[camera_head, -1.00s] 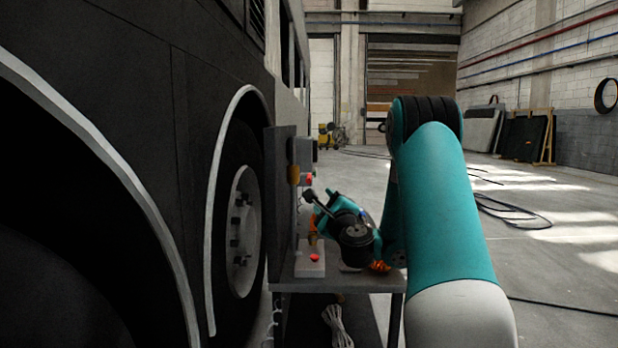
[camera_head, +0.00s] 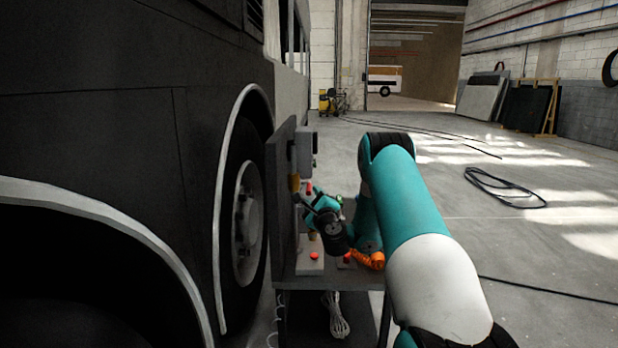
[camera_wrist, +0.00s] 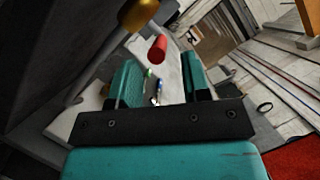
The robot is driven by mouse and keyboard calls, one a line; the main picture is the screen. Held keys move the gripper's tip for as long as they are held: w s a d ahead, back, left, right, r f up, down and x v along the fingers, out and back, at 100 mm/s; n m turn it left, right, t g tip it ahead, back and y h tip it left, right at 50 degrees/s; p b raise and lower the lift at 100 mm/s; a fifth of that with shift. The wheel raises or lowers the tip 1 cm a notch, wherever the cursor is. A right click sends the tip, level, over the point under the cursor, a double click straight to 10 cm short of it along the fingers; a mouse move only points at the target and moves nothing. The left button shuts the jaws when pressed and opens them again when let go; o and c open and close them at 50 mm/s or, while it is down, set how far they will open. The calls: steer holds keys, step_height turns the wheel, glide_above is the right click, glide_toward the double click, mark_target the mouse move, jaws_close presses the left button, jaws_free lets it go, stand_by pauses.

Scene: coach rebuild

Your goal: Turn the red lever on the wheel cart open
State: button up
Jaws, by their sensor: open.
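The wheel cart (camera_head: 334,280) stands beside the coach's wheel, with an upright dark panel (camera_head: 283,200) on its left side. A small red part (camera_head: 309,187) shows by the panel, just above my gripper; I take it for the red lever. In the wrist view the red lever (camera_wrist: 158,48) is a short red cylinder, just beyond and between my fingertips. My gripper (camera_wrist: 162,72) is open, its two teal fingers apart, with nothing seen held. In the head view my gripper (camera_head: 310,202) is close to the panel and partly hidden by my wrist.
An orange-yellow knob (camera_wrist: 139,14) is close to the lever. Red buttons (camera_head: 314,255) sit on the cart top near an orange coiled part (camera_head: 370,260). The coach (camera_head: 110,130) blocks the left. A black cable (camera_head: 500,188) lies on the open floor to the right.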

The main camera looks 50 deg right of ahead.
mark_target(310, 188)
steer(key=w+r+p, duration=0.1)
steer(key=p, duration=0.5)
steer(key=shift+w+d+p, duration=0.1)
steer(key=shift+d+p, duration=0.2)
steer(key=shift+d, duration=0.05)
steer(key=shift+p, duration=0.75)
steer(key=p+x, duration=0.2)
steer(key=p, duration=0.2)
steer(key=shift+w, duration=0.15)
steer(key=shift+w+d+f+p, duration=0.2)
steer(key=shift+w+f+p, duration=0.1)
steer(key=shift+p, duration=0.4)
steer(key=shift+r, duration=0.1)
jaws_close()
